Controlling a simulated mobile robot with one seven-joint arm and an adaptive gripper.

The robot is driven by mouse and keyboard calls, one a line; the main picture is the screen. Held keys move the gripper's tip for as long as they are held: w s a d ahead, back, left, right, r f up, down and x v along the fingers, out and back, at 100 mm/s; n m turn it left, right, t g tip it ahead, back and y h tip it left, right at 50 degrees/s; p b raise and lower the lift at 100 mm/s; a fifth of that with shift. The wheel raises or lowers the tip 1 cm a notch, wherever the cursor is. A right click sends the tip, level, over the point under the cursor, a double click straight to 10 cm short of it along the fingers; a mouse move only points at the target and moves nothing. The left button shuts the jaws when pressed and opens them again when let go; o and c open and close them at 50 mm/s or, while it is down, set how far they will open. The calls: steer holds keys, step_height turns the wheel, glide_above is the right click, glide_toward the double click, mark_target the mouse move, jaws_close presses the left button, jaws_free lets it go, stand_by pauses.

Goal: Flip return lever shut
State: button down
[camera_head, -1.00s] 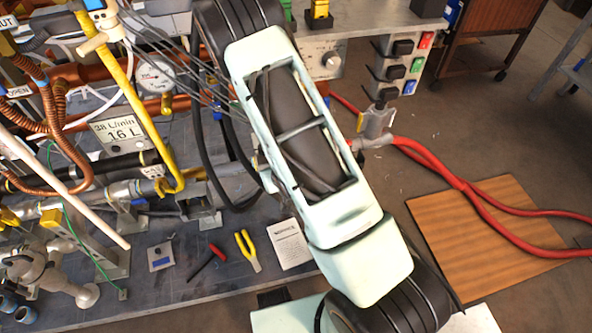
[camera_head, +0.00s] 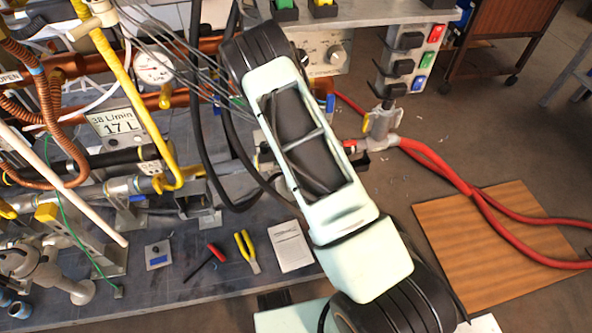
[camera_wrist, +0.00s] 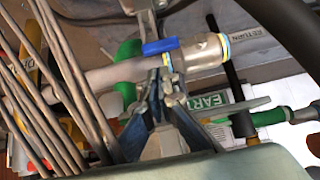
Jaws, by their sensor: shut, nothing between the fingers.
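In the wrist view, a blue lever (camera_wrist: 161,46) sits on a grey metal pipe (camera_wrist: 205,55) with a "RETURN" label (camera_wrist: 258,45) to its right. The lever lies roughly along the pipe. My gripper (camera_wrist: 161,76) is shut and empty, its fingertips just below the lever in the picture. I cannot tell whether they touch it. In the head view my own arm covers the middle and my gripper is hidden.
Several thin grey cables (camera_wrist: 50,90) run close on the left in the wrist view. A green-handled part (camera_wrist: 270,117) lies to the right. In the head view, black hoses (camera_head: 202,120), a yellow pipe (camera_head: 130,90) and red hoses (camera_head: 440,168) flank my arm.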

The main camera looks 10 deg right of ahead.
steer(key=b+x, duration=0.2)
steer(key=x, duration=0.5)
steer(key=shift+w+f, duration=0.25)
steer(key=shift+f, duration=0.05)
steer(key=shift+d, duration=0.15)
steer(key=shift+f, duration=0.2)
